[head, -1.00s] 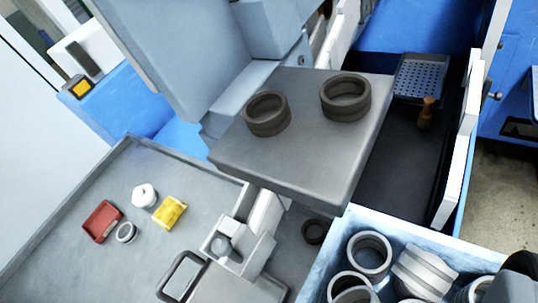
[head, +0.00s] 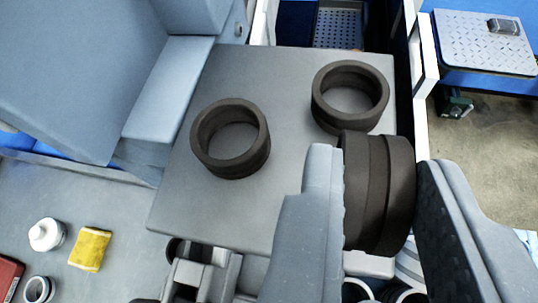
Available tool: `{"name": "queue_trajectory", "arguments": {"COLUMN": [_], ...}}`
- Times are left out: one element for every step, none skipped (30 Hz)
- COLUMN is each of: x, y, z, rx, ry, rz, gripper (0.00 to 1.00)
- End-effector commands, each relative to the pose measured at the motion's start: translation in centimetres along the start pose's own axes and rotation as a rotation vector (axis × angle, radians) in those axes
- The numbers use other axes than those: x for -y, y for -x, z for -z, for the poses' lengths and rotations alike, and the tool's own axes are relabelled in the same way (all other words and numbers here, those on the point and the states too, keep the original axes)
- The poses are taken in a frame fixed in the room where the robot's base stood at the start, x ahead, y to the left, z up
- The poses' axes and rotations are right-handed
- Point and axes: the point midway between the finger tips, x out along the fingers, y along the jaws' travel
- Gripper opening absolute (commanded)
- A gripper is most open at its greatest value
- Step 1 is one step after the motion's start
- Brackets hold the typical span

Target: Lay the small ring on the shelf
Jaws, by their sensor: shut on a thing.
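My gripper (head: 378,190) is shut on a dark brown ring (head: 379,215) at the lower right, with one pale finger on each side. The ring is tipped on its side, its grooved outer wall facing me. It appears in front of the right edge of the shelf (head: 278,95), a flat grey plate. I cannot tell how high it is above the plate. Two similar dark rings lie flat on the shelf: one at the left (head: 231,138) and one at the far right (head: 350,96).
A crate of metal rings, partly hidden, lies below the gripper. A grey machine housing (head: 110,70) stands close to the shelf's left. A tray at lower left holds a yellow block (head: 90,249) and a white pot (head: 46,235). The shelf's middle and front are bare.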

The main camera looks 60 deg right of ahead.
Motion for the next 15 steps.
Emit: {"name": "queue_trajectory", "arguments": {"x": [0.2,0.2,0.4,0.5,0.6,0.8,1.1,1.1,1.0,1.0,1.0,1.0,1.0,1.0,1.0], "y": [-0.1,-0.1,-0.2,-0.3,-0.4,-0.5,-0.7,-0.8,-1.1,-1.4,-1.6,-1.8,-2.0,-2.2,-2.3], "z": [0.1,0.1,0.1,0.1,0.1,0.2,0.3,-0.1,-0.6,-1.1,-1.4,-1.9,-2.2,-2.5,-2.7], "rx": [0.001,0.001,0.001,0.001,0.002,0.002,0.001,0.001,0.001,0.001,0.001,0.001,0.000,0.000,0.000], "ry": [0.000,-0.001,-0.001,-0.001,-0.001,-0.001,-0.001,0.000,0.002,0.004,0.005,0.005,0.005,0.003,0.002], "rz": [0.000,0.000,0.000,0.000,0.000,0.000,-0.001,0.000,-0.001,-0.001,-0.001,-0.001,-0.001,-0.001,-0.001], "gripper": [0.00,0.00,0.00,0.00,0.00,0.00,0.00,0.00,0.00,0.00,0.00,0.00,0.00,0.00,0.00]}}
